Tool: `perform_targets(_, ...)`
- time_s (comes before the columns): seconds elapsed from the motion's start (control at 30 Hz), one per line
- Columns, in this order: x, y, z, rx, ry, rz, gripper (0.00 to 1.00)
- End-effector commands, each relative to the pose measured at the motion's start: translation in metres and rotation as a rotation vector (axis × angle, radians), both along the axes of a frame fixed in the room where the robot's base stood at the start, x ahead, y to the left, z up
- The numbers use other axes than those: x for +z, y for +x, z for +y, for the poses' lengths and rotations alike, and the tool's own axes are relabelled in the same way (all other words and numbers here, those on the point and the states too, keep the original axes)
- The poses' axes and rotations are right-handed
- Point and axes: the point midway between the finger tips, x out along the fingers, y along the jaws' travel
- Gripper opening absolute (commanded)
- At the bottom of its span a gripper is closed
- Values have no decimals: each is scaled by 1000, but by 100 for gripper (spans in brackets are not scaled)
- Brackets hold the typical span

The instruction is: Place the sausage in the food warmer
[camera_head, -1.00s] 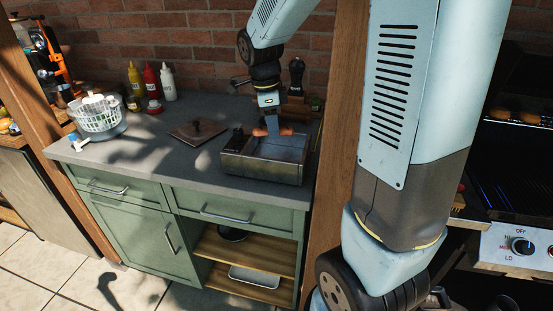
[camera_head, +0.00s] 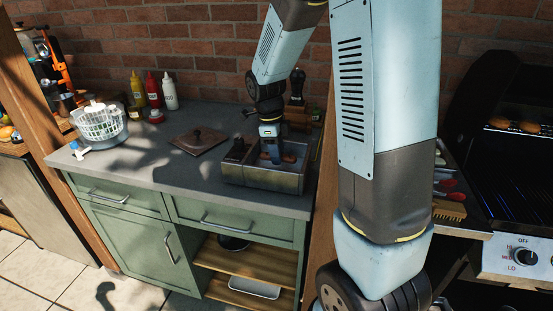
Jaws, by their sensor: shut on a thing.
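The food warmer (camera_head: 262,181) is an open metal box near the right front of the grey counter. My gripper (camera_head: 271,158) points down inside its opening, close to the far side. It is shut on the sausage (camera_head: 289,157), a small reddish-brown piece showing on the right of the fingers. The sausage is low, at about the level of the warmer's rim or just below. Whether it touches the floor of the warmer cannot be told. The fingertips are partly hidden.
A white basket (camera_head: 99,123) and several sauce bottles (camera_head: 152,90) stand further left. A wooden post (camera_head: 325,200) rises on the right, with a grill (camera_head: 505,170) beyond.

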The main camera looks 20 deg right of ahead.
Motion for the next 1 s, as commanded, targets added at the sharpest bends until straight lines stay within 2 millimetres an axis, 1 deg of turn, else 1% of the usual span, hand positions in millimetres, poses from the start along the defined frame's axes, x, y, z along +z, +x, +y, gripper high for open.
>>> perform_targets(0.03,-8,-1,0,1,-1,4,0)
perform_targets(0.13,-19,0,0,1,0,2,0)
perform_targets(0.5,-23,0,0,1,0,0,0)
perform_targets(0.53,-22,0,0,1,0,0,31)
perform_targets(0.77,-22,0,1,2,0,0,53)
perform_targets(1.0,-22,0,1,2,0,0,53)
